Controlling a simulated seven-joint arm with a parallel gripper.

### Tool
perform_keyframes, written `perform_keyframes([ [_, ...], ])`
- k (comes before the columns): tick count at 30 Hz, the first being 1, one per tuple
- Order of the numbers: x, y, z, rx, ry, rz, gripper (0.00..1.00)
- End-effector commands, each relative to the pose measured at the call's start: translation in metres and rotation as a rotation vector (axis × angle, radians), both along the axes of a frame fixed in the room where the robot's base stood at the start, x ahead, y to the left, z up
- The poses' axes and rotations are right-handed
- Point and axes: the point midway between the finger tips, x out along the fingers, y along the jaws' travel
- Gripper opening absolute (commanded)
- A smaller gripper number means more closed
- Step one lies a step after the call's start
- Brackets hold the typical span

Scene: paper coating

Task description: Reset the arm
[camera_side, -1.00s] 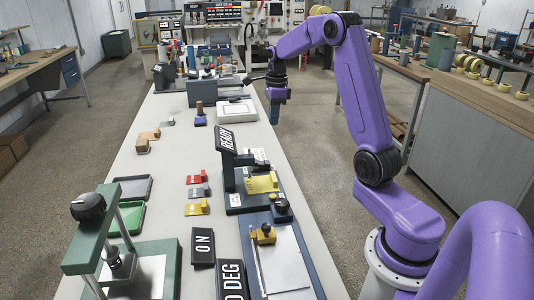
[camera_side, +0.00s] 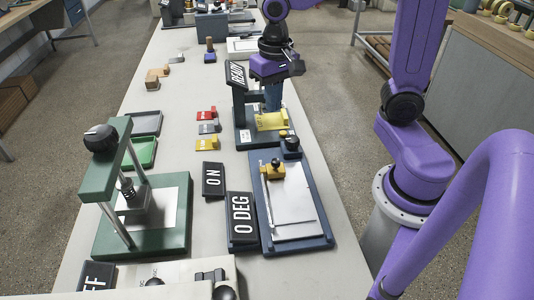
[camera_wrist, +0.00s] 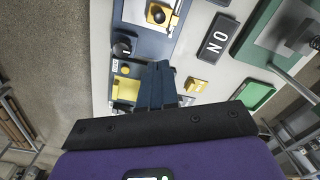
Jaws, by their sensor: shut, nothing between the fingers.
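My gripper (camera_side: 272,108) points down with its blue fingers together and empty. In the side view it is beside the READY sign (camera_side: 236,75), over the far part of the station with the yellow block (camera_side: 271,121). Its height above the station is hard to judge. In the wrist view the shut fingers (camera_wrist: 158,85) overlap the station's edge in the picture, and the yellow block (camera_wrist: 126,89) is to their left. Whether the fingers touch anything cannot be told.
A blue board with a white sheet (camera_side: 294,205) lies nearer the camera, beside the 0 DEG sign (camera_side: 241,217) and the ON sign (camera_side: 213,180). A green press (camera_side: 103,140) stands at left. Red, grey and yellow blocks (camera_side: 207,128) lie left of the station.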

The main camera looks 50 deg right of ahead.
Motion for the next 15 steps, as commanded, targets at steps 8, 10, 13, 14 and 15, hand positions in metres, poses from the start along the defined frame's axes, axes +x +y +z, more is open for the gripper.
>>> perform_keyframes([
  [8,-0.087,0.026,-0.006,-0.008,-0.018,0.664,0.00],
  [10,-0.108,0.028,-0.008,-0.011,-0.024,0.829,0.00],
  [13,-0.134,0.027,-0.012,-0.013,-0.031,1.042,0.00],
  [14,-0.141,0.026,-0.013,-0.015,-0.031,1.099,0.00],
  [15,-0.149,0.025,-0.014,-0.014,-0.034,1.169,0.00],
])
